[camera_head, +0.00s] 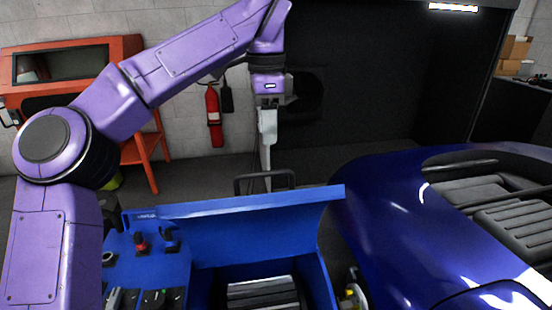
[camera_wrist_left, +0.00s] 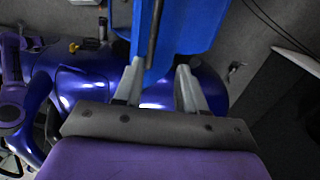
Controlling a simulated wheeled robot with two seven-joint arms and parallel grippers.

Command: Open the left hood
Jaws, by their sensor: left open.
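The left hood (camera_head: 250,225) is a blue panel on the blue dynamometer unit. It stands raised and tilted, with the bay below it uncovered. A black bar handle (camera_head: 243,183) shows behind its upper edge. My left gripper (camera_head: 267,172) points down at the handle, its grey fingers apart. My right gripper is not in view.
A ribbed roller (camera_head: 262,292) lies in the open bay. A control panel with a red knob (camera_head: 140,242) is left of the hood. A dark blue car (camera_head: 400,220) stands close on the right. A red extinguisher (camera_head: 214,118) and an orange cabinet (camera_head: 70,70) are behind.

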